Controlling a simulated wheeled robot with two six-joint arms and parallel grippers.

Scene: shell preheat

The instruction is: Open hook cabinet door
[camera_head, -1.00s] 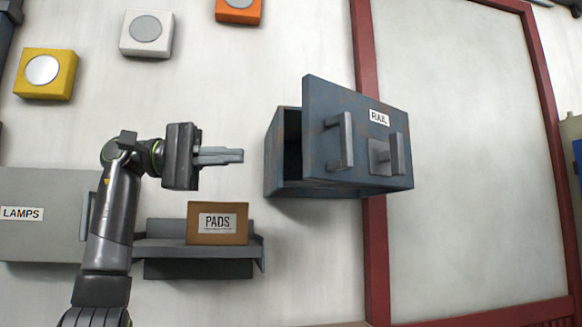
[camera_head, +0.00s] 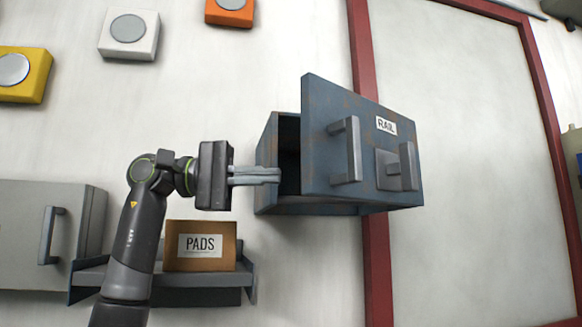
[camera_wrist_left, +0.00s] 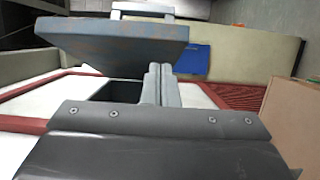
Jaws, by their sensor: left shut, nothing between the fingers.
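The blue-grey wall cabinet (camera_head: 268,165) has its door (camera_head: 320,130), labelled RAIL, partly open. A dark gap shows along the door's left edge. The door carries a bar handle (camera_head: 351,150) and a second handle on a plate (camera_head: 400,168) to its right. My left gripper (camera_head: 278,175) is shut and empty, its fingertips at the gap on the left side of the cabinet. In the left wrist view the fingers (camera_wrist_left: 160,86) point at the dark opening behind the door (camera_wrist_left: 120,45). I cannot tell whether they touch the door. My right gripper is not in view.
A shelf (camera_head: 200,295) with a PADS box (camera_head: 208,262) sits below my left gripper. A grey cabinet (camera_head: 35,225) is at the far left. Yellow, white and orange wall boxes are above. A red-framed panel (camera_head: 460,130) lies right of the cabinet.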

